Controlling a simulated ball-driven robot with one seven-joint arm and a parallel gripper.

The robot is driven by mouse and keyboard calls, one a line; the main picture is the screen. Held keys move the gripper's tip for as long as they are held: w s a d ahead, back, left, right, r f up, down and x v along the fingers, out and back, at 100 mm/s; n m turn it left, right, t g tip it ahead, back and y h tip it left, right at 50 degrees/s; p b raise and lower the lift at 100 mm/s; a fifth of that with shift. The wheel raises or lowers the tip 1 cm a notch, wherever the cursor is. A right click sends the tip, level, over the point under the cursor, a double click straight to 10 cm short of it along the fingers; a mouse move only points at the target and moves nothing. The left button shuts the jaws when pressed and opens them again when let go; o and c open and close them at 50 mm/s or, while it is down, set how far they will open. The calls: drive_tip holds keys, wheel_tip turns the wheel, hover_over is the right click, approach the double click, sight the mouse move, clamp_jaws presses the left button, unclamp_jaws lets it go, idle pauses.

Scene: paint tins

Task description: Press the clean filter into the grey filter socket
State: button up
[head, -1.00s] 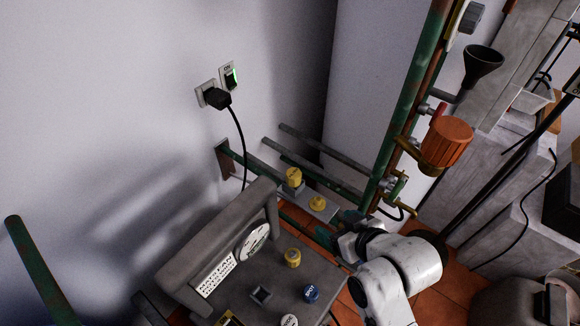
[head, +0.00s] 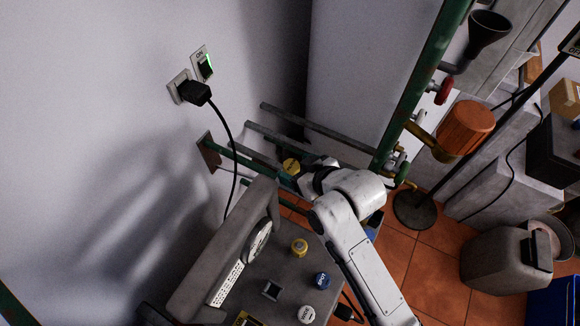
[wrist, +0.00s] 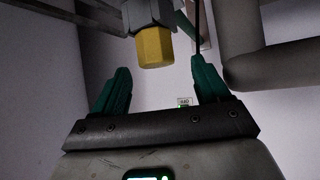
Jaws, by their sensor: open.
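In the head view a yellow piece (head: 291,166) shows just left of my gripper (head: 306,181), among the wall pipes. In the wrist view a yellow faceted piece (wrist: 154,47) joined to a grey fitting lies ahead of my gripper (wrist: 160,66), in line with the gap between its fingers. The fingers are spread, with nothing gripped. I cannot tell whether this piece is the clean filter. A grey square opening (head: 271,290) is on the bench unit top; I cannot tell whether it is the filter socket. My wrist hides the lower yellow piece in the head view.
A green pipe (head: 420,85) and an orange canister (head: 466,128) stand right of my gripper. A black cable (head: 235,150) hangs along the wall.

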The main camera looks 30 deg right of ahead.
sight(288, 161)
drive_tip(key=shift+f+p+x, duration=0.25)
drive_tip(key=shift+p+x, duration=0.1)
drive_tip(key=shift+x, duration=2.7)
drive_tip(key=shift+s+d, duration=0.15)
drive_tip(key=shift+s, duration=0.05)
drive_tip(key=c, duration=1)
drive_tip(key=shift+r, duration=0.15)
drive_tip(key=shift+c, duration=0.2)
drive_tip(key=shift+r, duration=0.3)
drive_tip(key=shift+r+b, duration=0.35)
drive_tip(key=shift+r, duration=0.65)
drive_tip(key=d+b+v, duration=0.1)
drive_tip(key=v, duration=1.6)
